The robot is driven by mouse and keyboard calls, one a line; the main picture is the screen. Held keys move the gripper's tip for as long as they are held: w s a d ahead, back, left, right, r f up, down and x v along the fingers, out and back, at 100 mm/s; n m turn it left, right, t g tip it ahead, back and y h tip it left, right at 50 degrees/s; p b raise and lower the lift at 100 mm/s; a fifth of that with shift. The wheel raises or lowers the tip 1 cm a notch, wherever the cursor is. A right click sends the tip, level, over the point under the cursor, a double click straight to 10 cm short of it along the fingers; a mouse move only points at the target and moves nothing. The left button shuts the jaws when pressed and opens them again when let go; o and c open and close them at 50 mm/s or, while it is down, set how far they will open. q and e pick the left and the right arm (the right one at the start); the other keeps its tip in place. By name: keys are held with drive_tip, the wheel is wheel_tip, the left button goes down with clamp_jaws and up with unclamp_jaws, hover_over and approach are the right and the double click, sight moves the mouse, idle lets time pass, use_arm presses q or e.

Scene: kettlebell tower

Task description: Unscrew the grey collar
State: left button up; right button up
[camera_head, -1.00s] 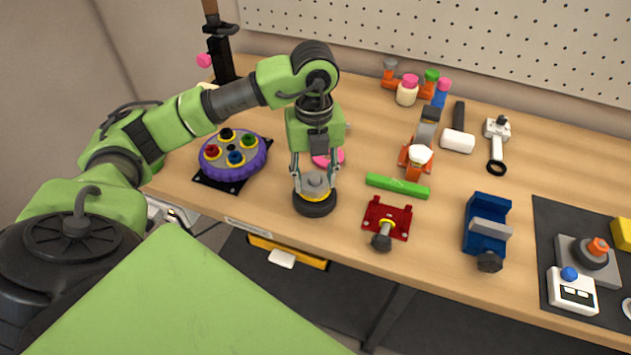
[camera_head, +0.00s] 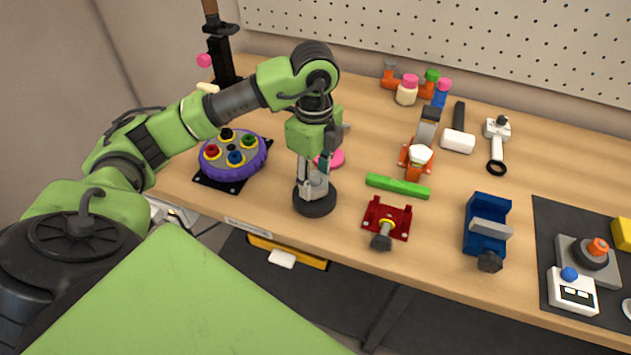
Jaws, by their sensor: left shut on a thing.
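The grey collar (camera_head: 319,187) sits on a round black base (camera_head: 314,206) near the front edge of the bench, left of the middle. My left gripper (camera_head: 313,188) points straight down over the base and is shut on the grey collar. Its fingers hide part of the collar, so I cannot tell how far the collar has come up. My right gripper is not in view.
A purple disc with coloured knobs (camera_head: 262,160) stands left of the base. A green bar (camera_head: 398,186), a red bracket (camera_head: 374,217) and a blue vise (camera_head: 478,232) stand to the right.

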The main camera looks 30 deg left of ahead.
use_arm(q)
drive_tip(key=shift+r, duration=0.25)
drive_tip(key=shift+r+p, duration=0.35)
drive_tip(key=shift+p, duration=0.05)
drive_tip(key=shift+r+p, duration=0.35)
drive_tip(key=shift+r, duration=0.15)
drive_tip(key=shift+r+p, duration=1.5)
drive_tip(key=shift+r, duration=0.5)
